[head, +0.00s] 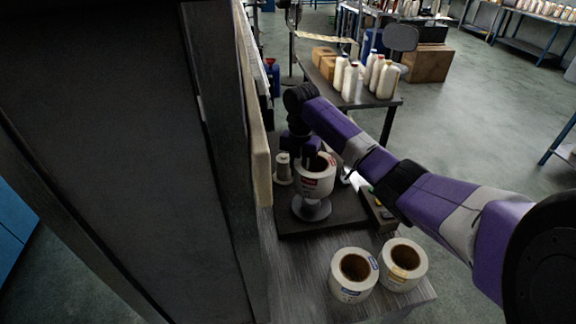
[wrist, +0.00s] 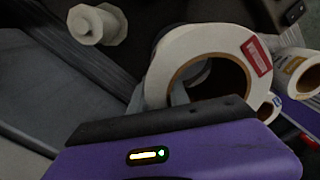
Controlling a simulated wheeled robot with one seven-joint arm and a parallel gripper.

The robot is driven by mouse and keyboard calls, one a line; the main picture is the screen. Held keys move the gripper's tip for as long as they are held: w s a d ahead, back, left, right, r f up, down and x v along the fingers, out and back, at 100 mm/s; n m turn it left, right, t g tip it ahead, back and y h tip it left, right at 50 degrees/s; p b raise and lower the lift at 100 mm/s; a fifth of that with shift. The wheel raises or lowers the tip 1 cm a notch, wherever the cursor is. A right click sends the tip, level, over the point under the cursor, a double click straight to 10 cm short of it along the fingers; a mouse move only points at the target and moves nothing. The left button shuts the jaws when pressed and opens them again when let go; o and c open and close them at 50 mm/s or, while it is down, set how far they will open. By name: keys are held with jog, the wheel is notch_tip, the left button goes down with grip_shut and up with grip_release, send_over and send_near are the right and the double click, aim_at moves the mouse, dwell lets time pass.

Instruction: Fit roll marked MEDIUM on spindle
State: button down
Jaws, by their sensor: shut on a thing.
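A white label roll with a red label (head: 316,180) is in my gripper (head: 313,157), which is shut on its wall. The roll hangs over a grey round-footed spindle (head: 311,209); the roll hides the spindle's upper part, so I cannot tell whether it is around it. In the wrist view the same roll (wrist: 186,48) shows its open hole, with something grey visible through it. Two more rolls stand at the front of the table, one with a blue label (head: 350,290) and one with an orange label (head: 403,282). The label words are too small to read.
A smaller pale spool (head: 283,170) stands left of the held roll, and also shows in the wrist view (wrist: 94,24). A dark panel (head: 130,150) closes off the left side. The grey table (head: 295,285) is bare at front left. White bottles (head: 351,82) stand behind.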

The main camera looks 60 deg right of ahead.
jog(key=shift+f+b, duration=2.1)
jog(key=shift+f, duration=0.3)
jog(key=shift+f+b, duration=1.2)
jog(key=shift+f, duration=1.1)
jog(key=shift+s+f+p, duration=0.1)
jog(key=shift+f+p, duration=0.1)
jog(key=shift+p, duration=0.1)
jog(key=c, duration=1.2)
grip_release()
jog(key=shift+o, duration=0.2)
jog(key=shift+s+f, duration=0.2)
jog(key=r, duration=0.5)
jog(key=r+b, duration=0.1)
jog(key=r, duration=0.2)
jog(key=shift+w+r, duration=0.2)
jog(key=shift+w, duration=0.15)
